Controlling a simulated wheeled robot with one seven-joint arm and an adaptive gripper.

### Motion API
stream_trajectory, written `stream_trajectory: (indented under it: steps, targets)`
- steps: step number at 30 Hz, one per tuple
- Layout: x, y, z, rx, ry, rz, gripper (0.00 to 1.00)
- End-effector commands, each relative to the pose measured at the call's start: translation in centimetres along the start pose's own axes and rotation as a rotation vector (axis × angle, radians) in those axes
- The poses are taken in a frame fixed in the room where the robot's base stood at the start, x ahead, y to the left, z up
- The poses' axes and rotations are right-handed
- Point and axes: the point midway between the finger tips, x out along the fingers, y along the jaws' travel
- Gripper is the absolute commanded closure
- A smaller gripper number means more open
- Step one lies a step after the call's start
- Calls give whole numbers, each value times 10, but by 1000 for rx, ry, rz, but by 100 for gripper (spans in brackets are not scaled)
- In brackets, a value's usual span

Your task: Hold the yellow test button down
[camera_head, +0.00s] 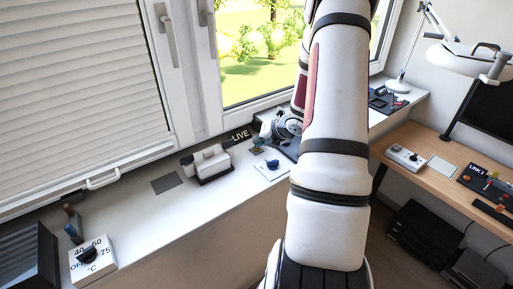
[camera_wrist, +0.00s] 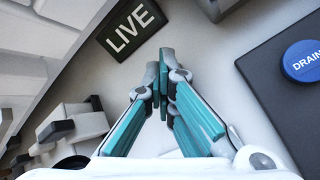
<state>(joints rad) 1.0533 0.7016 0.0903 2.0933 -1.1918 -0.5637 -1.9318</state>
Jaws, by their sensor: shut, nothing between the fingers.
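I cannot make out a yellow test button in either view; it may be hidden behind my arm or my fingers. My gripper (camera_wrist: 166,62) is shut and empty in the wrist view, its teal-padded fingers together over the pale sill. A black LIVE sign (camera_wrist: 130,29) is just beyond and left of the fingertips. It also stands on the sill in the head view (camera_head: 239,136). A round blue DRAIN button (camera_wrist: 302,61) on a dark panel (camera_wrist: 271,80) is to the right of the fingers. In the head view my arm partly covers the gripper's area.
A white block-like device (camera_head: 207,163) and a white card with a blue knob (camera_head: 272,164) are on the sill. A temperature dial (camera_head: 91,259) is at lower left. The wooden desk (camera_head: 425,177) at right holds a white box (camera_head: 405,157) and a LINK1 panel (camera_head: 485,183).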

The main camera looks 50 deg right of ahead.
Motion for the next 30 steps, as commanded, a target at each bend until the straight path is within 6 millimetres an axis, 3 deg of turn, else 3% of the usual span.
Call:
stream_trajectory:
  steps: [12,23,30]
  targets:
    - [-12,8,8,-1,0,0,100]
    - [-12,9,9,0,0,0,100]
    - [-26,17,17,-2,-1,1,100]
